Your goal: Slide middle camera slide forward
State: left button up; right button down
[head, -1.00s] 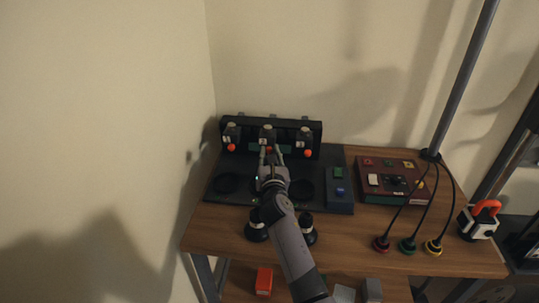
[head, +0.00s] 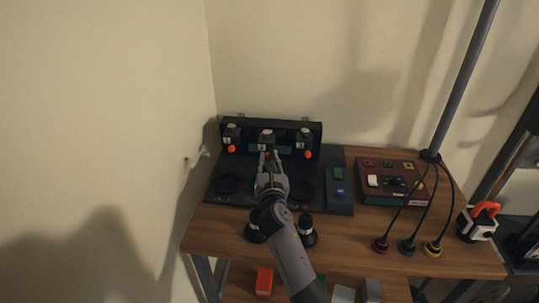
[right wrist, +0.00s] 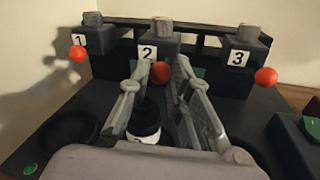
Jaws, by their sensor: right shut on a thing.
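Three dark camera slides stand in a row on the black rack (head: 240,160), numbered 1, 2 and 3, each with a grey top and an orange knob. The middle slide (head: 266,136), labelled 2, also shows in the right wrist view (right wrist: 165,45). My right gripper (head: 268,157) reaches it from the front. In the right wrist view its fingers (right wrist: 166,76) are closed around the middle orange knob (right wrist: 160,72). A black lens-like cylinder (right wrist: 144,122) stands below, between the fingers. My left gripper is not in view.
Slides 1 (head: 231,136) and 3 (head: 304,140) stand on either side. A panel with green and blue buttons (head: 339,190) lies right of the rack. Beyond it is a dark red control box (head: 394,184). Two black lens pieces (head: 306,230) stand in front, near my right arm.

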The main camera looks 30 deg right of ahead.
jog(key=shift+v, duration=0.95)
jog(key=shift+w+a, duration=0.1)
jog(key=shift+w, duration=0.1)
jog(key=c, duration=1.5)
grip_release()
jog(key=shift+o, duration=0.2)
notch_tip(320, 180, up, 10)
